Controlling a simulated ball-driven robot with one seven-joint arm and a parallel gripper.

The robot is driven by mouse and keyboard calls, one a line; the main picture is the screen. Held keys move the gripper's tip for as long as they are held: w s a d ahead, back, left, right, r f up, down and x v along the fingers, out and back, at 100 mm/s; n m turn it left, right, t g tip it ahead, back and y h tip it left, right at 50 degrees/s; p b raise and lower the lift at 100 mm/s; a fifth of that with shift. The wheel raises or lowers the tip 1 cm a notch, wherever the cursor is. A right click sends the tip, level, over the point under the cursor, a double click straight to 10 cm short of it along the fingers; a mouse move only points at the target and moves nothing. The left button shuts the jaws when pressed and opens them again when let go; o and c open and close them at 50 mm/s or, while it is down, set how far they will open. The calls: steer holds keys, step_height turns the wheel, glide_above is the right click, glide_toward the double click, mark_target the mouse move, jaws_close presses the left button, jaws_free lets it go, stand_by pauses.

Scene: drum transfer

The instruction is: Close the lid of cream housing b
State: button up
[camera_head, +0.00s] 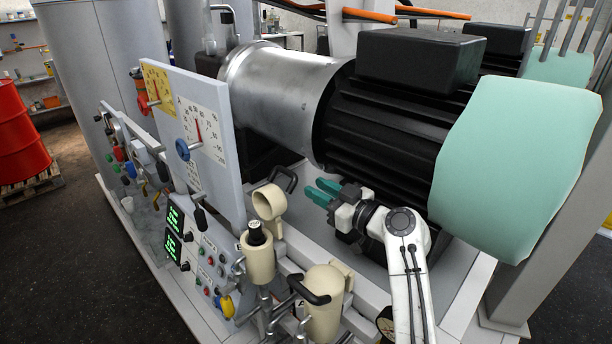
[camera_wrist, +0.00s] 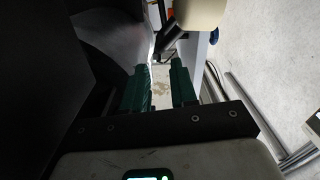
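Two cream housings show in the head view. One cream housing (camera_head: 258,262) has its round lid (camera_head: 268,203) swung up and open, and a black-topped part (camera_head: 256,233) shows in its mouth. The other cream housing (camera_head: 324,308), nearer and to the right, appears closed, with a black handle (camera_head: 307,290) across it. I cannot read which one is b. My gripper (camera_head: 322,191) is to the right of the raised lid, apart from it, with teal fingers spread and empty. In the wrist view the fingers (camera_wrist: 160,88) have a gap between them, and a cream part (camera_wrist: 200,12) shows beyond them.
A large black motor (camera_head: 385,125) stands just behind my gripper. A gauge panel (camera_head: 195,140) rises left of the housings, with a control box (camera_head: 205,260) below. A black lever (camera_head: 284,180) stands near the raised lid. A red drum (camera_head: 20,140) is far left.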

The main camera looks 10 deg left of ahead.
mark_target(294, 176)
steer(key=b+x, duration=0.2)
steer(key=x, duration=0.6)
steer(key=shift+w+a, duration=0.2)
steer(key=shift+a, duration=0.05)
jaws_close()
